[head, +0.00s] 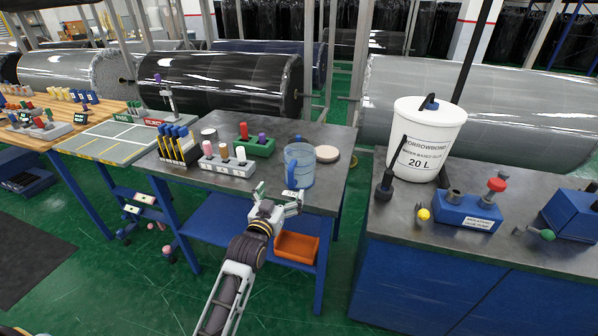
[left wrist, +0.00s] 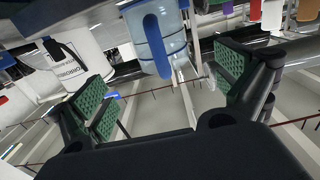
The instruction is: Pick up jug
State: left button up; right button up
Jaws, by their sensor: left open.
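The jug (head: 299,168) is translucent blue and stands upright near the front edge of the grey worktable (head: 330,190), its darker blue handle facing me. My left gripper (head: 279,198) is in front of the jug at the table's front edge, open and empty. In the left wrist view the jug (left wrist: 170,32) and its handle appear at the top, between and beyond the spread green-padded fingers of the gripper (left wrist: 160,72). I cannot tell the exact gap to the handle. My right gripper is not in view.
A pale round disc (head: 327,153) lies right of the jug. A grey block with several pegs (head: 226,165) and a green holder (head: 256,147) stand to its left. A white 20 L bucket (head: 424,140) stands on the right bench. An orange bin (head: 297,247) sits below.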

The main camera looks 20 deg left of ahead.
aim_at(289, 176)
pick_arm(q)
jog(key=shift+w+d+r, duration=0.1)
jog(key=shift+w+r, duration=0.05)
jog(key=shift+w, duration=1.2)
jog(key=shift+w+a+r, duration=0.1)
jog(key=shift+w+r, duration=0.05)
jog(key=shift+w, duration=1.25)
jog(key=shift+w+d+r, duration=0.1)
jog(key=shift+w+r, duration=0.05)
jog(key=shift+w, duration=1.35)
jog(key=shift+w, duration=0.15)
jog(key=shift+w+d+r+p, duration=0.1)
jog(key=shift+w+r+p, duration=0.05)
jog(key=shift+w, duration=0.4)
jog(key=shift+w+r+p, duration=0.15)
jog(key=shift+w, duration=1.75)
jog(key=c, duration=1.1)
